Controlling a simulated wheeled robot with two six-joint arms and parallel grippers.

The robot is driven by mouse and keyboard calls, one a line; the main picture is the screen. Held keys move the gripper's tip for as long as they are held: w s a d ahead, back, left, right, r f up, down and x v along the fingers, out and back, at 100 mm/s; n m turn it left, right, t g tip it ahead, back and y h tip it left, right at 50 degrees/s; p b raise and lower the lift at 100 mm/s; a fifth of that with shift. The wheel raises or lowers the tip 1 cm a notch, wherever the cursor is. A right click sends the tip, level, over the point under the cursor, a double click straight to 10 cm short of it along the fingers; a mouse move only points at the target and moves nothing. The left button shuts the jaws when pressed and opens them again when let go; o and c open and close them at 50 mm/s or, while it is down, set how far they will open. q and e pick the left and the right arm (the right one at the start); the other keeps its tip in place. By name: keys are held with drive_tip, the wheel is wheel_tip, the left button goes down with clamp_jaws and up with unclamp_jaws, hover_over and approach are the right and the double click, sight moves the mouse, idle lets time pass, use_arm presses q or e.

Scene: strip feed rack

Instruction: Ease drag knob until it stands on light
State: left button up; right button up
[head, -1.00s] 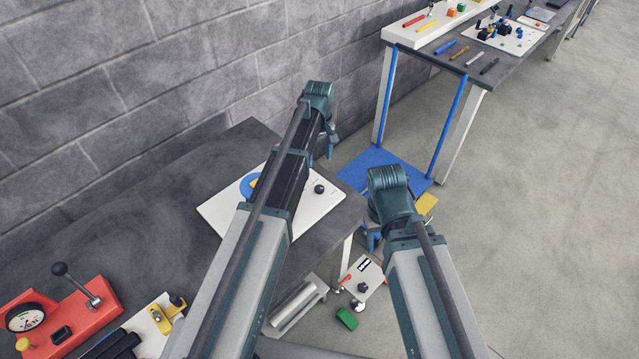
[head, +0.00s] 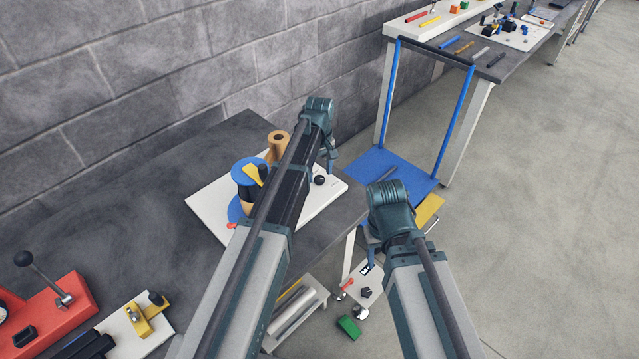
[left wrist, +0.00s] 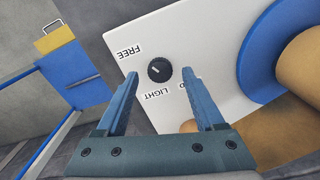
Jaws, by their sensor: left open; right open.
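The drag knob (left wrist: 159,70) is a small black dial with a white mark, on a white board (left wrist: 110,40). Its mark lies left of centre, roughly toward the FREE label (left wrist: 130,52). The LIGHT label (left wrist: 158,95) is just below the knob in the left wrist view. A third label is mostly hidden by a finger. My left gripper (left wrist: 160,74) is open, its fingertips on either side of the knob; contact cannot be told. The knob also shows in the head view (head: 319,180), beside my left gripper. My right gripper (head: 372,240) is off the table's side, its fingers mostly hidden.
A blue-topped spool (head: 249,170) and a tan roll (head: 278,143) stand on the board near my left arm. A red base with a lever (head: 45,310) is at lower left. The grey floor at right is clear.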

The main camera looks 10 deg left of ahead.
use_arm(q)
drive_tip(key=shift+f+b, duration=0.4)
drive_tip(key=shift+f, duration=0.4)
clamp_jaws()
